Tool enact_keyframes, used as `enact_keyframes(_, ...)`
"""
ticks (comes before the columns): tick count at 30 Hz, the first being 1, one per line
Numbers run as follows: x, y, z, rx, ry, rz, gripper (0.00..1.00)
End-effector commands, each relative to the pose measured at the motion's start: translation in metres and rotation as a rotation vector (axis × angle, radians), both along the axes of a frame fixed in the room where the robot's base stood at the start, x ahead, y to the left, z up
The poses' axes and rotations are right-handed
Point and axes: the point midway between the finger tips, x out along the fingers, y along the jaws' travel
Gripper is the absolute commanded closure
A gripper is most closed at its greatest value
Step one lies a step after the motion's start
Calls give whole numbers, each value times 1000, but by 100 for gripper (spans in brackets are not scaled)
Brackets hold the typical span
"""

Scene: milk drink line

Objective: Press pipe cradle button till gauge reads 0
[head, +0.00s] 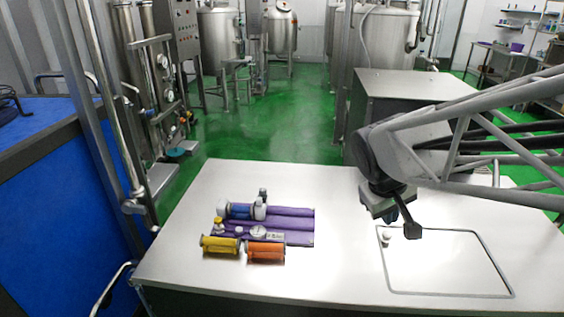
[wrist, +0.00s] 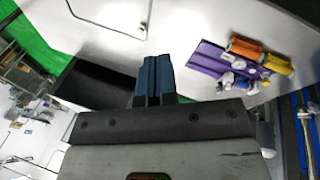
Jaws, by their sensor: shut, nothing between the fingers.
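The purple pipe cradle (head: 295,224) lies on the left half of the table in the head view. A blue and white pipe piece (head: 240,210) rests in its back row. A round white gauge (head: 258,232) sits at its front, its reading too small to make out. A small white knob with a yellowish part (head: 219,224) is at its left; I cannot tell if it is the button. My gripper (head: 408,222) hangs over the right part of the table, well apart from the cradle. In the wrist view its blue fingers (wrist: 153,80) are together and empty. The cradle (wrist: 208,60) also shows there at right.
A yellow cylinder (head: 220,244) and an orange cylinder (head: 265,251) lie along the cradle's front. A small white object (head: 387,234) stands inside a grey outlined rectangle (head: 450,294) on the right. The table (head: 345,240) is clear between cradle and rectangle.

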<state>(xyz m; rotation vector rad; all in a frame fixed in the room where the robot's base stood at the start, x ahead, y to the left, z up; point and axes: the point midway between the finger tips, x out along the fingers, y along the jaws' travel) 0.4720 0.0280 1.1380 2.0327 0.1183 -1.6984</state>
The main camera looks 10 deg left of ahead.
Motion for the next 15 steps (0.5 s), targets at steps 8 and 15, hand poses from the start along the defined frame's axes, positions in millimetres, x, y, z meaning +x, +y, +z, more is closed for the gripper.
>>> enact_keyframes(8, 51, 25, -11, -94, 14, 133, 100)
enact_keyframes(15, 94, 51, -23, -174, 22, 253, 100)
